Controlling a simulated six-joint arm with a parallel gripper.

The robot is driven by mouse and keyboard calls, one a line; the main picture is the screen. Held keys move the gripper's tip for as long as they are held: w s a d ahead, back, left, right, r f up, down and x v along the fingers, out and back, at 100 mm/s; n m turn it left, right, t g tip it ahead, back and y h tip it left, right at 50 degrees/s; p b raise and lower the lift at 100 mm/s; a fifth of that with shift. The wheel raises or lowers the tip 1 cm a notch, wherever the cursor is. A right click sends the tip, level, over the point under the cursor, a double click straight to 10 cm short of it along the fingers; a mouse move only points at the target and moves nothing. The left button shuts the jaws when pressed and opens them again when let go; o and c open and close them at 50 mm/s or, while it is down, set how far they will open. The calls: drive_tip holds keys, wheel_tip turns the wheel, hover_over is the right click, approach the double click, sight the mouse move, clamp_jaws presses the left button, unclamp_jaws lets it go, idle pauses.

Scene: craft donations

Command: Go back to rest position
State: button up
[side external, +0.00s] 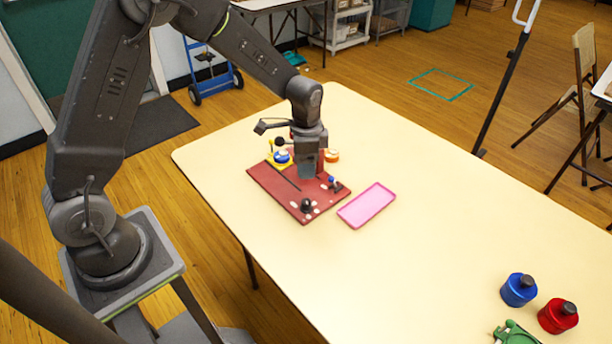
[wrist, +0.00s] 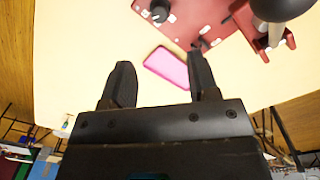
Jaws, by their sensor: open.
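My gripper (wrist: 160,82) is open, its two fingers apart with nothing between them in the wrist view. In the side external view my gripper (side external: 306,168) hangs over the dark red board (side external: 272,180) on the cream table. The board also shows in the wrist view (wrist: 192,12), at the top. The fingertips are hard to make out in the side external view, and I cannot tell their height above the board.
A pink tray (side external: 367,205) lies right of the board. A blue and yellow item (side external: 281,157) and an orange item (side external: 331,155) sit by my gripper. Blue (side external: 518,290) and red (side external: 558,316) containers and a green item (side external: 514,333) stand at the lower right. The table's middle is clear.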

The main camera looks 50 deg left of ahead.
drive_tip(key=shift+r, duration=0.5)
drive_tip(key=s+d+r+n+t, duration=0.1)
drive_tip(key=s+r+n+t, duration=0.1)
drive_tip(key=s+r, duration=0.45)
drive_tip(key=s+r+n+t, duration=0.1)
drive_tip(key=s+r+n, duration=0.15)
drive_tip(key=r, duration=0.65)
drive_tip(key=s+r+n+t, duration=0.2)
drive_tip(key=s+r+n, duration=0.1)
drive_tip(key=s, duration=1)
drive_tip(key=shift+s+d+r+t, duration=0.2)
drive_tip(key=shift+d+r+t, duration=0.2)
drive_tip(key=shift+r, duration=0.2)
drive_tip(key=shift+c, duration=0.4)
